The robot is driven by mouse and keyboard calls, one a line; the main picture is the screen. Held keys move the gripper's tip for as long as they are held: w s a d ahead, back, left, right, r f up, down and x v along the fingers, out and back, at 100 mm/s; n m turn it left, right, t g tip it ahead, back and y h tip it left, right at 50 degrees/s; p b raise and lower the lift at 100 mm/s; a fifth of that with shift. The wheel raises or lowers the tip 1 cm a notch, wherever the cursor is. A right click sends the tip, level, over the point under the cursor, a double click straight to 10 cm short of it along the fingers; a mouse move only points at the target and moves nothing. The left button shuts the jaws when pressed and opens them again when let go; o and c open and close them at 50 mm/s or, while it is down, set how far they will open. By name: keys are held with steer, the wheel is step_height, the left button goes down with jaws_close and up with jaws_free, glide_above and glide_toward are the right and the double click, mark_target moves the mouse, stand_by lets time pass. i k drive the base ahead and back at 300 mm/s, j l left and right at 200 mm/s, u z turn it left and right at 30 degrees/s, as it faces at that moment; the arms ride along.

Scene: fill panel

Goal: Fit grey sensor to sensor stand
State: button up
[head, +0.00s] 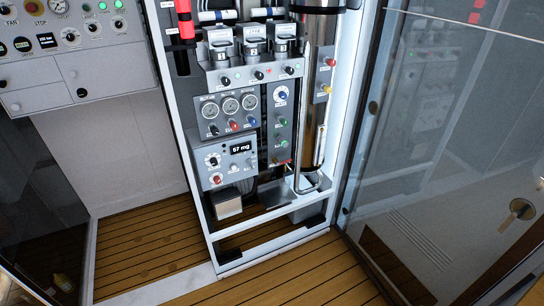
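I see no part of my gripper in the head view. I cannot pick out a grey sensor or a sensor stand with certainty. A tall white-framed fill panel (203,165) stands in the middle. A small pale box (228,203) sits low inside its frame, below a control unit (236,163) with a lit display that seems to read 67 mg.
A pressure gauge block (230,112) and a row of silver-topped units (254,42) fill the panel's upper part. A glass door (440,130) stands at the right. A grey control cabinet (75,55) hangs at the left. The wooden floor (290,281) in front is clear.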

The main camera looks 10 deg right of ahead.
mark_target(283, 142)
steer(key=i+l, duration=0.35)
steer(key=i+j, duration=0.1)
steer(key=i, duration=0.45)
steer(key=i+j+z, duration=0.1)
steer(key=i, duration=0.4)
